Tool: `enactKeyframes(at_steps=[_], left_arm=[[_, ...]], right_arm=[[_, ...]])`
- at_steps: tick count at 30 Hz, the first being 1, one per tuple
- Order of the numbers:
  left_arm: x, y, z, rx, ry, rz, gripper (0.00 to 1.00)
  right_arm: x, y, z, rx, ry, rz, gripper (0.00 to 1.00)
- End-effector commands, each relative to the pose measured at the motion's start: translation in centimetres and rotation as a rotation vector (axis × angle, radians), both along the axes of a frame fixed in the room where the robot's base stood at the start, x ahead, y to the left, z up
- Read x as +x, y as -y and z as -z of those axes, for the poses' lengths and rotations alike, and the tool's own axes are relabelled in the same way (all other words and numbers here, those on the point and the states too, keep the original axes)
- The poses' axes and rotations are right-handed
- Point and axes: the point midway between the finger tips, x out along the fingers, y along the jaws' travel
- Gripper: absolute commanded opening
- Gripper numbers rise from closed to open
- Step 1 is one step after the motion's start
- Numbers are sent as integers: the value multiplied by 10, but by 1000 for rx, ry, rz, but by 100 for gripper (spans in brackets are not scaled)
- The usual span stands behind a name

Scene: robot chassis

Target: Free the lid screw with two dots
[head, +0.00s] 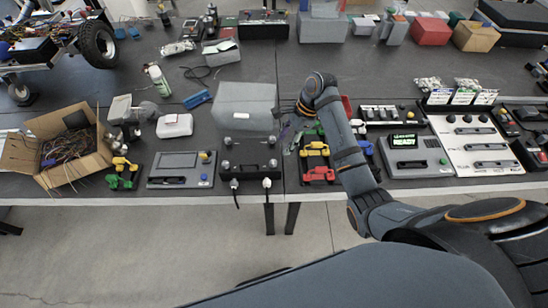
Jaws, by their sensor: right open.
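A grey box-like block (247,98) stands on the dark bench near the middle. Small light marks show on the block's lower front, but I cannot make out which is a lid screw or any dots. My right gripper (287,125) is open at the right side of the block, just past the wrist, partly blended with the dark bench. I cannot tell whether it touches anything. My left gripper is not in view.
A panel reading READY (416,155) and a white switch board (478,140) stand right of my arm. A cardboard box of wires (65,140) and a grey panel (181,169) are at left. Colored boxes line the back. Some bare bench lies behind the grey block.

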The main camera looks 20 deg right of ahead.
Motion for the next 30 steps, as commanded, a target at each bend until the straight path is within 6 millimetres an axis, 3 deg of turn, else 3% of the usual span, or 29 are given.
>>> enactKeyframes(at_steps=[6,15,26,30], left_arm=[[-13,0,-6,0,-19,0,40],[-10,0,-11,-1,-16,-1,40],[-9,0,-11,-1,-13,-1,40],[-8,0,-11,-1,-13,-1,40]], right_arm=[[-1,-18,39,3,-5,-2,47],[0,-36,85,0,-1,-3,47],[0,-38,91,-1,1,-3,46],[0,-38,91,-1,1,-3,27]])
